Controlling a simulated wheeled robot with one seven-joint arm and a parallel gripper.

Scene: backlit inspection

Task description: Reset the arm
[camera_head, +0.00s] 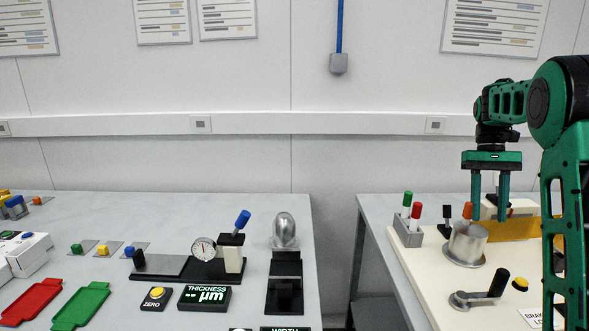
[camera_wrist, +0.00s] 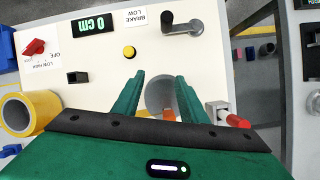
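My arm reaches in from the right of the head view. My gripper (camera_head: 489,216) points down over the cream panel on the right table, at or just behind a metal cup (camera_head: 467,240). In the wrist view my gripper (camera_wrist: 160,78) has its two green fingers apart, with the round metal cup (camera_wrist: 160,93) showing between them. No object is seen held. The gap between the fingertips and the cup cannot be judged.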

